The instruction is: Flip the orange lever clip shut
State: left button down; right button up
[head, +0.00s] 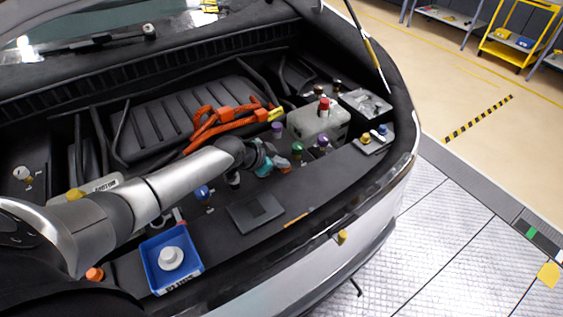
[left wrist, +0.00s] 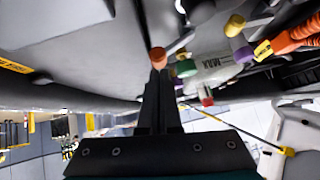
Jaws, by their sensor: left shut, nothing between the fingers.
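An orange piece (head: 284,169), which looks like the lever clip, shows just beyond my left gripper (head: 276,166) at the front of the engine bay. In the left wrist view it is a small rounded orange end (left wrist: 158,55) right at the tips of my left gripper (left wrist: 159,72). The fingers are shut with nothing between them. I cannot tell whether the tips touch the orange piece, or whether the clip is up or down, as the gripper partly hides it. My right gripper is not in view.
The whitish reservoir (head: 318,122) and green cap (head: 297,149) stand close to the right of the gripper. Orange cables (head: 205,127) lie behind it. A blue tray (head: 153,272) holding a white cap (head: 171,258) sits front left. A flat dark panel (head: 256,210) lies in front.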

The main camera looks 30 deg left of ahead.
pick_arm(q)
jog(key=shift+s+d+f+b, duration=0.25)
jog(key=shift+d+f, duration=0.15)
jog(key=shift+f, duration=0.2)
jog(key=shift+s+d+f+b, duration=0.1)
jog(key=shift+s+d+f, duration=0.1)
jog(key=shift+d+f, duration=0.25)
jog(key=shift+a, duration=0.15)
jog(key=shift+r+p, duration=0.8)
jog(key=shift+r, duration=0.05)
jog(key=shift+s+d+r+p, duration=0.1)
jog(key=shift+d+r+p, duration=0.15)
jog(key=shift+r+p, duration=0.35)
jog(key=r+p, duration=0.1)
jog(key=d+r+p, duration=0.1)
jog(key=p, duration=0.1)
jog(key=shift+s+d+r, duration=0.2)
jog(key=shift+s, duration=0.2)
jog(key=s+r+p, duration=0.2)
jog(key=s+r, duration=0.3)
jog(key=s, duration=0.3)
jog(key=shift+r, duration=0.2)
